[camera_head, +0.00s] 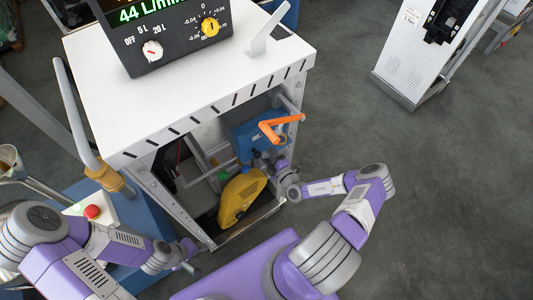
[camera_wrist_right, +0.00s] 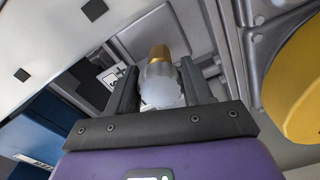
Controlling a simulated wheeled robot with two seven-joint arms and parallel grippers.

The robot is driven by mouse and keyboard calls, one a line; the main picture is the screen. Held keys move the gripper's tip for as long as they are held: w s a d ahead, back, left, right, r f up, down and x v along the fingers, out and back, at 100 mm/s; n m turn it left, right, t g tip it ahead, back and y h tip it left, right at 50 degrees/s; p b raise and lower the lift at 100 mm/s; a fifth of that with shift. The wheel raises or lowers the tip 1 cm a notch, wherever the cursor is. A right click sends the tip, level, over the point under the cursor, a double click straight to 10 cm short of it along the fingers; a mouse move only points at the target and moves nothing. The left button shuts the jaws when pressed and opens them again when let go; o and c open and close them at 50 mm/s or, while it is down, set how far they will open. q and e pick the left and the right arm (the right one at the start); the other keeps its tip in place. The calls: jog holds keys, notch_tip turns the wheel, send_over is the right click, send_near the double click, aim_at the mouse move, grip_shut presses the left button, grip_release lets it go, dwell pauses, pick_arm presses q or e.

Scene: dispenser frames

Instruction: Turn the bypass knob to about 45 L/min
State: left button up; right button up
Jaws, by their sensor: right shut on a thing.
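The display (camera_head: 146,12) on the black panel reads 44 L/min in green; its top is cut off. My right gripper (camera_head: 264,162) reaches into the open cabinet below the panel. In the right wrist view, my right gripper (camera_wrist_right: 158,92) is shut on a pale grey knob with a brass-coloured end (camera_wrist_right: 160,72), one finger on each side. I take this as the bypass knob; no label on it is readable. In the head view the knob is hidden by the gripper. My left gripper (camera_head: 186,262) hangs outside the cabinet's lower left, apart from it; its fingers are too small to read.
An orange lever (camera_head: 272,128) on a blue housing (camera_head: 250,130) sits just above my right gripper. A yellow motor cover (camera_head: 240,197) lies below it. The cabinet's frame post stands close on the right.

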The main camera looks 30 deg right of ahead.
jog(key=shift+d+m, duration=0.15)
jog(key=shift+m, duration=0.85)
jog(key=o, duration=1)
jog(key=s, duration=0.7)
jog(key=shift+s+d+p, duration=0.25)
jog(key=shift+p, duration=0.2)
